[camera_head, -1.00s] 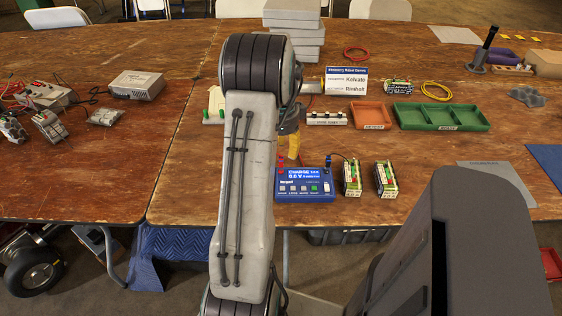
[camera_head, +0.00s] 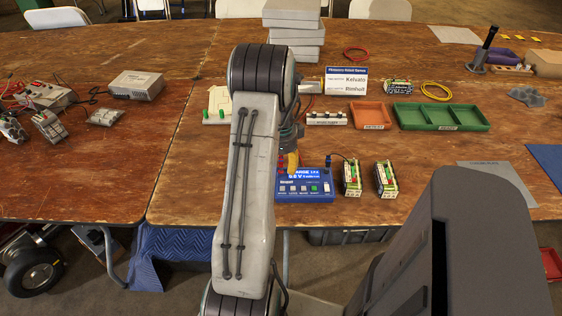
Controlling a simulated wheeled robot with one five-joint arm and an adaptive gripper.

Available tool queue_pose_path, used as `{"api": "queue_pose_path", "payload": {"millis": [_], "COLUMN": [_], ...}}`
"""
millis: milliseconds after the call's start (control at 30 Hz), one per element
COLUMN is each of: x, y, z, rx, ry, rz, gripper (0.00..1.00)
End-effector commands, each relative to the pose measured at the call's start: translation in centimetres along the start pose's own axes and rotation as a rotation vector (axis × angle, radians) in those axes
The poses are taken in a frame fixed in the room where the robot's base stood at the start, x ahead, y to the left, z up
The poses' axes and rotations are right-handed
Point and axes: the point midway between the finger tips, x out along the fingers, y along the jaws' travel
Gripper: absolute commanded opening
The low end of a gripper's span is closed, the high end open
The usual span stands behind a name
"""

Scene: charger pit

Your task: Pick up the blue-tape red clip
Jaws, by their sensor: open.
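A blue meter box (camera_head: 306,188) with a lit display and several buttons sits near the front edge of the table. A small red piece (camera_head: 281,170) shows at its back left corner, partly behind my gripper; it may be the red clip, but no blue tape can be made out. Another small red-and-dark piece (camera_head: 328,161) stands at the box's back right with a black lead.
Two green-and-white modules (camera_head: 352,179) (camera_head: 386,179) stand right of the box. Behind are a white terminal strip (camera_head: 326,119), an orange tray (camera_head: 370,115) and a green tray (camera_head: 441,117). A sign (camera_head: 346,81) and stacked grey boxes (camera_head: 292,40) stand farther back. The table's front left is clear.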

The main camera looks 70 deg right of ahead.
Motion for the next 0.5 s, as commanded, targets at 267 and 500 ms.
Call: {"api": "queue_pose_path", "payload": {"millis": [267,500], "x": [-0.04,-0.04], "y": [0.00,0.00], "z": [0.00,0.00], "rx": [0.000,0.000], "ry": [0.000,0.000], "rz": [0.000,0.000], "gripper": [0.24,0.02]}}
